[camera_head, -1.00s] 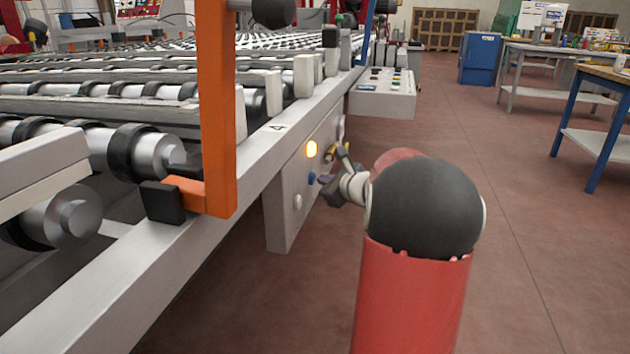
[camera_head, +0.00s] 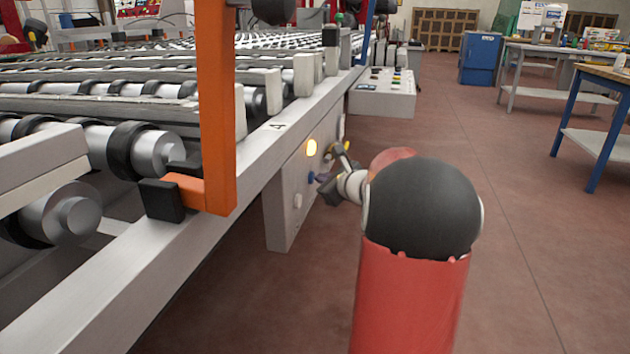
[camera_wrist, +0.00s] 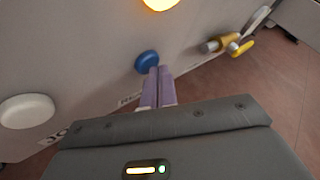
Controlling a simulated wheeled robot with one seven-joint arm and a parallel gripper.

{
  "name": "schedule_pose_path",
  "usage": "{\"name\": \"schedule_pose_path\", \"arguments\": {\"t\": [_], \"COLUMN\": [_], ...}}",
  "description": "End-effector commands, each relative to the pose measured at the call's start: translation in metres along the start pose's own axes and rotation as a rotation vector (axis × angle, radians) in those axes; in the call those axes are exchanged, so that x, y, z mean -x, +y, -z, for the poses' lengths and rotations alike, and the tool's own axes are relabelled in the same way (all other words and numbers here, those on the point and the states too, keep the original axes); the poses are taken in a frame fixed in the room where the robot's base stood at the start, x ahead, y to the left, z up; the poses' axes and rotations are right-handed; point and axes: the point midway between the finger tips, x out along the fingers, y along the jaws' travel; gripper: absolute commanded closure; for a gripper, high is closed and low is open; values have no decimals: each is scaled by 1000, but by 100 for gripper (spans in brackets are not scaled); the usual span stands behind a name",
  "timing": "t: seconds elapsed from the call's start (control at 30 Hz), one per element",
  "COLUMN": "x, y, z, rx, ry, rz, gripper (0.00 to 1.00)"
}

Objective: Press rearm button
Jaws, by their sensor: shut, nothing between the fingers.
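A blue round button (camera_wrist: 146,61) sits on the grey side panel (camera_head: 286,190) of the machine; it also shows small in the head view (camera_head: 311,177). My gripper (camera_wrist: 159,71) is shut and empty, with its purple fingertips at the lower right edge of the blue button in the wrist view. Whether they touch it I cannot tell. A label below the button is partly hidden by the fingers. In the head view my gripper (camera_head: 323,179) is at the panel, partly hidden by my arm.
A lit amber lamp (camera_wrist: 160,3) is above the blue button. A white round button (camera_wrist: 27,110) is to its left, and a yellow-and-metal switch (camera_wrist: 230,44) to its right. An orange post (camera_head: 216,110) rises near the conveyor rail.

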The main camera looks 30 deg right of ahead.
Motion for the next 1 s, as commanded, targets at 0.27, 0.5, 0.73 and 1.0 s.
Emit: {"name": "schedule_pose_path", "arguments": {"t": [0.27,0.5,0.73,1.0], "x": [-2,-1,3,7], "y": [2,1,-2,-5], "z": [-2,-1,1,4], "rx": [0,0,1,0], "ry": [-1,-2,-2,0], "rz": [-1,-1,-1,0], "gripper": [100,100,100,100]}}
